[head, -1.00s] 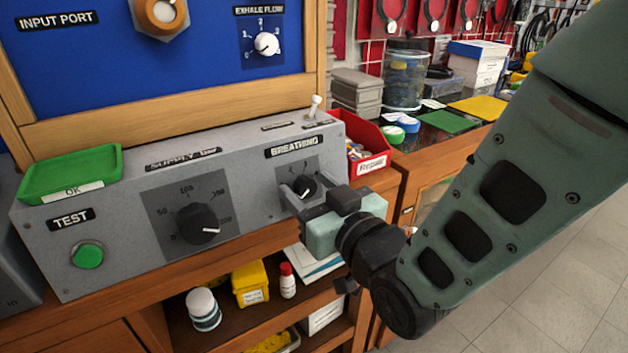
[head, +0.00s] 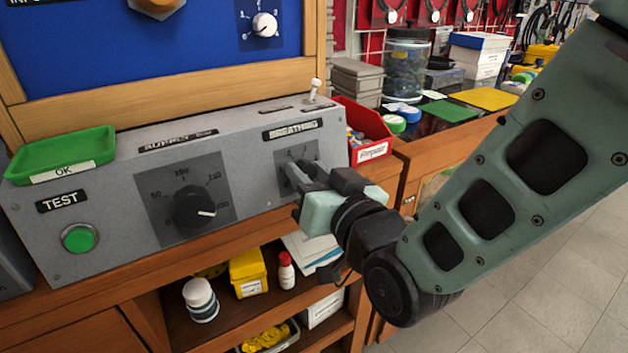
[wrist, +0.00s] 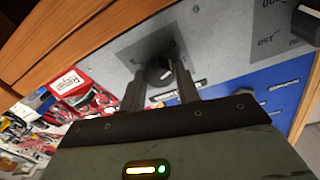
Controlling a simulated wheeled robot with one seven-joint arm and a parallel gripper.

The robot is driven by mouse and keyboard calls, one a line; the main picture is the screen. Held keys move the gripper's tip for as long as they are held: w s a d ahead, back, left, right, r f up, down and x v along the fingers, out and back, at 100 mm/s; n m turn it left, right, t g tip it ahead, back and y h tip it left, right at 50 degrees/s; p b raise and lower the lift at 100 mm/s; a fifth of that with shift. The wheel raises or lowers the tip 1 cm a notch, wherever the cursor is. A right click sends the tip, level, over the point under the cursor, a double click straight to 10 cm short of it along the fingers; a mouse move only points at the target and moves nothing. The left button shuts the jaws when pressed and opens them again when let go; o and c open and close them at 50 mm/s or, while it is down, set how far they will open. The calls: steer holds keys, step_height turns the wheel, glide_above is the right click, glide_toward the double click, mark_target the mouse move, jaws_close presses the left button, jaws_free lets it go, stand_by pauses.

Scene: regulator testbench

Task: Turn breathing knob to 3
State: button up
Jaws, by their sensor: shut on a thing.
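The breathing knob sits on the right of the grey test box (head: 255,158), under the BREATHING label (head: 293,130). My gripper (head: 300,175) reaches it from the right and hides most of it in the head view. In the wrist view the dark breathing knob (wrist: 159,74) with a white pointer mark shows between the two fingers of my gripper (wrist: 153,78). The gripper is shut on the knob. The number the pointer faces cannot be read, as the fingers cover most of the dial.
Left of it are the black supply knob (head: 195,208), the green test button (head: 78,238) and a green OK tray (head: 62,152). A white toggle switch (head: 315,88) stands on the box top. A red repair bin (head: 363,130) is close behind my gripper. Bottles and a yellow container (head: 248,271) sit on the shelf below.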

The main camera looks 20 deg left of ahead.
steer(key=m+h+b, duration=0.1)
steer(key=m+b, duration=0.1)
steer(key=m, duration=0.2)
steer(key=shift+f+t, duration=0.15)
steer(key=shift+t, duration=0.15)
steer(key=m+h+b, duration=0.1)
steer(key=m+b, duration=0.1)
steer(key=m, duration=0.2)
steer(key=m+h+b, duration=0.1)
steer(key=m+b, duration=0.1)
steer(key=m, duration=0.5)
steer(key=m+g+b, duration=0.1)
steer(key=m+b, duration=0.2)
steer(key=m, duration=0.3)
steer(key=shift+h, duration=0.4)
steer(key=m+g+b, duration=0.1)
steer(key=m+b, duration=0.1)
steer(key=m, duration=0.2)
steer(key=shift+b, duration=0.3)
steer(key=shift+m+g+b, duration=0.4)
steer(key=shift+m+b, duration=0.25)
steer(key=shift+m, duration=0.35)
steer(key=o, duration=1)
